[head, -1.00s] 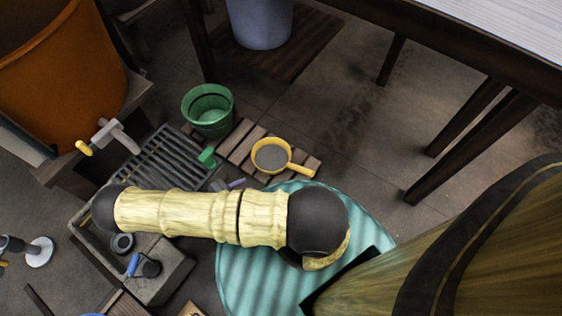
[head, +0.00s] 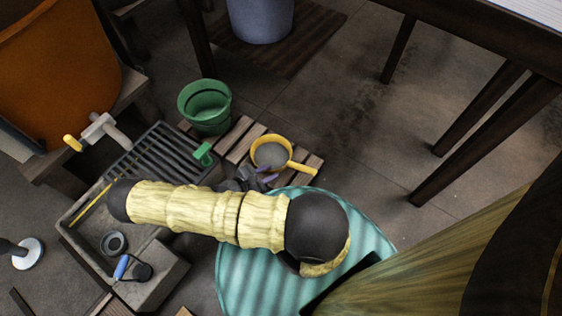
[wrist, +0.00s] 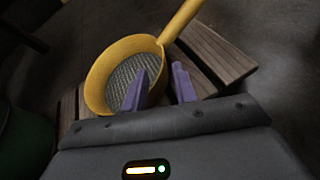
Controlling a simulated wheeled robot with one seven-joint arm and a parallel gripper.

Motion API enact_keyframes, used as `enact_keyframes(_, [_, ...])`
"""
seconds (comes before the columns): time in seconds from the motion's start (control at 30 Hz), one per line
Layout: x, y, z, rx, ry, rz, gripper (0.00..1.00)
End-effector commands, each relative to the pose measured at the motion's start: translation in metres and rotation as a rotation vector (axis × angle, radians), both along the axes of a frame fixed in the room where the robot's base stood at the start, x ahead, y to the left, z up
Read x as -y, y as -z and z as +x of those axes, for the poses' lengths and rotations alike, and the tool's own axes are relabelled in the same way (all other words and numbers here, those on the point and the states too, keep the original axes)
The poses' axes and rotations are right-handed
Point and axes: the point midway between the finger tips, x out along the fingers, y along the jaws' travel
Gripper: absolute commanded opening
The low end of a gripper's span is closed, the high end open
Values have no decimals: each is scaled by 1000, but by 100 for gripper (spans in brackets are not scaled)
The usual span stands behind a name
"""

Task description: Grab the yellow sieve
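The yellow sieve (head: 270,153) lies on a slatted wooden rack on the floor, its handle pointing right and towards me in the head view. In the wrist view the sieve (wrist: 125,72) shows its grey mesh, and its handle runs to the upper right. My gripper (wrist: 161,78) is open, with a gap between its purple fingers. The left finger overlaps the mesh and the right finger lies outside the rim, below the handle's root. Whether either touches the sieve I cannot tell. In the head view my gripper (head: 265,175) is at the sieve's near side, partly hidden behind my arm.
The wooden rack (head: 238,134) carries the sieve. A green bucket (head: 205,108) stands left of it. A grey stone basin (head: 160,275) lies left, with a dark grate. A teal striped round surface (head: 240,280) is below my arm. Dark table legs (head: 480,135) stand right.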

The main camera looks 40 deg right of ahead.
Motion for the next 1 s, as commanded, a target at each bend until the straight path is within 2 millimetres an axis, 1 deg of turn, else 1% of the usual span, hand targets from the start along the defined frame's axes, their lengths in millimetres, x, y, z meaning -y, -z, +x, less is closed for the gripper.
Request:
enact_keyframes(0.2, [1, -1, 0, 0, 3, 0, 28])
enact_keyframes(0.33, [5, 3, 0, -1, 2, -1, 28])
enact_keyframes(0.73, [44, 18, 0, -2, 0, -3, 28])
enact_keyframes(0.83, [49, 18, 0, 0, 0, -1, 28])
enact_keyframes(1.0, [49, 17, 0, 0, 0, 0, 28])
